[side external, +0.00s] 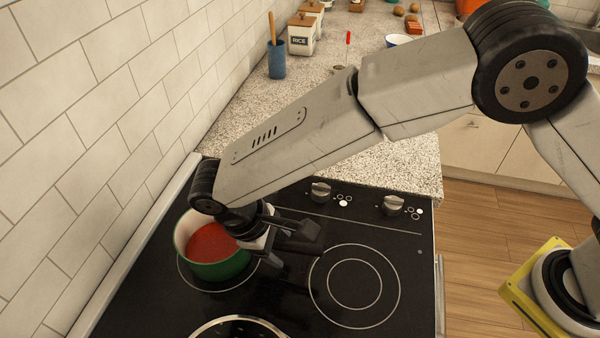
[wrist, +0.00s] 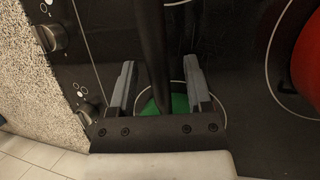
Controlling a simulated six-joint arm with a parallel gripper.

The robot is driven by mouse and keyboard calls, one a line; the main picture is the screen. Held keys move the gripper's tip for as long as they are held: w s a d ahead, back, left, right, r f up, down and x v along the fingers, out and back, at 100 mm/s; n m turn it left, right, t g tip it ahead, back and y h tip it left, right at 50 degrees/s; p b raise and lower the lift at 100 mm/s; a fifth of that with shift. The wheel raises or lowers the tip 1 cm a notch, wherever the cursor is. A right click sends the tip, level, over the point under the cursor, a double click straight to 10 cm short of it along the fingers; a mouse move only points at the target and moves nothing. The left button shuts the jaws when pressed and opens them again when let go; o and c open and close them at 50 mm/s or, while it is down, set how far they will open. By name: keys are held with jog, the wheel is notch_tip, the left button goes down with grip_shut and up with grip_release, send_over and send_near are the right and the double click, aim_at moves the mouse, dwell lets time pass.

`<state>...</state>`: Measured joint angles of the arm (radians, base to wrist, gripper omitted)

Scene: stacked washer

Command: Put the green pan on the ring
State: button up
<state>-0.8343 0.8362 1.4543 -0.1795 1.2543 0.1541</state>
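The green pan (side external: 214,269) has a pale inside and red contents. In the side external view it stands upright over the left ring (side external: 181,276), whose outline shows around its base. I cannot tell whether it touches the stove. My gripper (side external: 305,236) is just right of the pan. In the wrist view the gripper (wrist: 159,63) is open, its fingers either side of the pan's dark handle (wrist: 155,35), with gaps. Only a green patch of the pan (wrist: 178,103) shows there; my palm hides the rest. An empty ring (side external: 353,299) lies to the right.
Another pan's rim (side external: 238,319) shows at the bottom edge of the side external view. A red object (wrist: 308,60) is at the right of the wrist view. Knobs (side external: 320,192) line the far side by the counter (side external: 330,100). A tiled wall (side external: 60,170) stands close left.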

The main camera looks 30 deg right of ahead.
jog(key=shift+r, duration=0.15)
jog(key=v, duration=1.2)
dwell(0.7)
jog(key=w+d+f+m+y, duration=0.1)
jog(key=w+d+m+y, duration=0.1)
jog(key=d, duration=0.7)
jog(key=w+d+f+m+y, duration=0.1)
jog(key=w+d+m, duration=0.1)
jog(key=d, duration=0.8)
jog(key=s+d+f+m+t+y, duration=0.1)
jog(key=s+d+f+m+t, duration=0.1)
jog(key=s+d, duration=0.3)
jog(key=s+d+f+m+t, duration=0.2)
jog(key=s+d, duration=0.4)
jog(key=d, duration=0.7)
jog(key=shift+f+m+y, duration=0.2)
jog(key=shift+m+y, duration=0.2)
